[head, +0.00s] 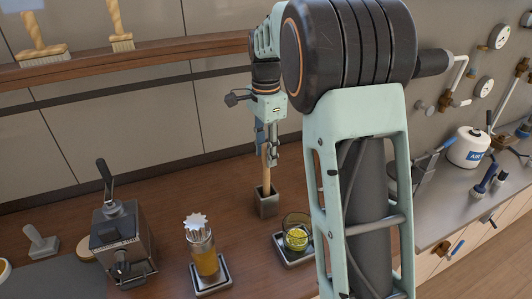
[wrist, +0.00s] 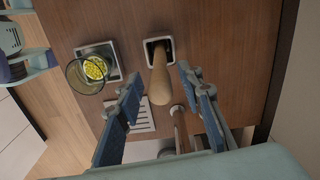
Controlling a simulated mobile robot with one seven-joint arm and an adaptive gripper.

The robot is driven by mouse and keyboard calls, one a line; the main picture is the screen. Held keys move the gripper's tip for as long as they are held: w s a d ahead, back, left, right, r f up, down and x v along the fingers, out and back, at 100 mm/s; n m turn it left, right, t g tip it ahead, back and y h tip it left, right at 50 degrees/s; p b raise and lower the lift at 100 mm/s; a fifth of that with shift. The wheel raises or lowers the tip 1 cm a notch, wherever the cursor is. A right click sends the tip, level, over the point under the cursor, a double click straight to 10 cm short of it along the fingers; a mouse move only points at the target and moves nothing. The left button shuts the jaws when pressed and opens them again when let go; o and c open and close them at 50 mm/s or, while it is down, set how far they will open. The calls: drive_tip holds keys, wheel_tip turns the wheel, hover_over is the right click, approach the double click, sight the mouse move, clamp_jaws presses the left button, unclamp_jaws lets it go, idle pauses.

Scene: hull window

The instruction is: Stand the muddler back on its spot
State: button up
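The muddler (head: 265,178) is a pale wooden rod, standing upright with its lower end inside a small grey square holder (head: 267,204). In the wrist view the muddler (wrist: 160,78) rises from the square holder (wrist: 147,48) toward the camera. My gripper (head: 268,147) is above the holder, pointing down around the muddler's upper end. In the wrist view my gripper (wrist: 162,78) is open, its blue-padded fingers on either side of the muddler. A gap shows between the wood and each finger. The muddler's bottom is hidden in the holder.
A glass with a yellow-green citrus piece (head: 296,238) stands on a square tray right of the holder. A jar with an amber filling (head: 204,254) and a dark lever machine (head: 122,240) stand to the left. A slatted white piece (wrist: 145,118) lies nearby. The wall is close behind.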

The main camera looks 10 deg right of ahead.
drive_tip(key=shift+r+p, duration=0.45)
drive_tip(key=shift+r, duration=0.5)
idle(0.6)
drive_tip(key=shift+r, duration=2.65)
